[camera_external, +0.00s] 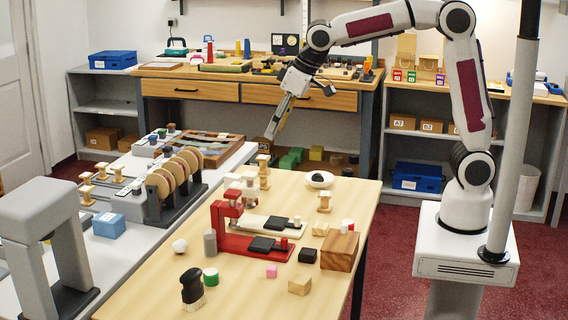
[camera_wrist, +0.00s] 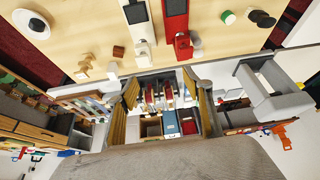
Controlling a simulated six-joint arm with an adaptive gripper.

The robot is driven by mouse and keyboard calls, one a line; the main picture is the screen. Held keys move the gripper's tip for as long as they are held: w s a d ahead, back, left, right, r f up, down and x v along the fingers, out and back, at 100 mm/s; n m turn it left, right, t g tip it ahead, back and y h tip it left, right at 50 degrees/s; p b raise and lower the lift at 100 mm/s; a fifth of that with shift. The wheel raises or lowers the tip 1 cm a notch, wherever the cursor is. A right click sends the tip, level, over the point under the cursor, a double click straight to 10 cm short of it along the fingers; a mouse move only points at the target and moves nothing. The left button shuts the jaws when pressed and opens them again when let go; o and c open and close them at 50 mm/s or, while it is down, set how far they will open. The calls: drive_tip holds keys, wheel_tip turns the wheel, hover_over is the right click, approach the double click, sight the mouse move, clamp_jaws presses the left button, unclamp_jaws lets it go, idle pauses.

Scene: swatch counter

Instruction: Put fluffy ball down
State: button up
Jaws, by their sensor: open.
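A small white ball (camera_external: 180,246) lies on the front left of the wooden table; I cannot tell whether its surface is fluffy. My gripper (camera_external: 272,132) is raised at the back, above the far end of the table and well away from that ball. In the wrist view my gripper (camera_wrist: 161,92) has its two yellowish fingers apart, with nothing visible held between them. A white dish (camera_external: 319,179) with something dark in it stands at the table's back right; the dish also shows in the wrist view (camera_wrist: 31,23).
A red press-like device (camera_external: 262,246), a black-handled stamp (camera_external: 192,287), a green-sided cylinder (camera_external: 210,276) and a wooden box (camera_external: 340,251) stand on the table. A grey counter (camera_external: 118,256) with a disc rack (camera_external: 172,195) runs along its left.

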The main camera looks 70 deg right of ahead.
drive_tip(key=w+a+f, duration=0.2)
drive_tip(key=w, duration=0.1)
drive_tip(key=w+a+f, duration=0.3)
drive_tip(key=w, duration=0.1)
drive_tip(key=w+a+f, duration=0.2)
drive_tip(key=w+f, duration=0.1)
drive_tip(key=w, duration=0.1)
drive_tip(key=shift+w+a, duration=0.2)
drive_tip(key=shift+a, duration=0.05)
approach(183, 240)
drive_tip(key=w+f, duration=0.1)
drive_tip(key=w, duration=0.1)
drive_tip(key=shift+a+f+n, duration=0.25)
drive_tip(key=shift+f+n, duration=0.05)
drive_tip(key=shift+f, duration=0.3)
drive_tip(key=shift+f, duration=0.15)
drive_tip(key=shift+x, duration=1.2)
drive_tip(key=shift+d+f, duration=0.1)
drive_tip(key=shift+f, duration=0.05)
drive_tip(key=x, duration=0.3)
drive_tip(key=shift+s+d+f, duration=0.1)
drive_tip(key=shift+s+f, duration=0.1)
drive_tip(key=shift+s, duration=0.05)
drive_tip(key=shift+x, duration=0.85)
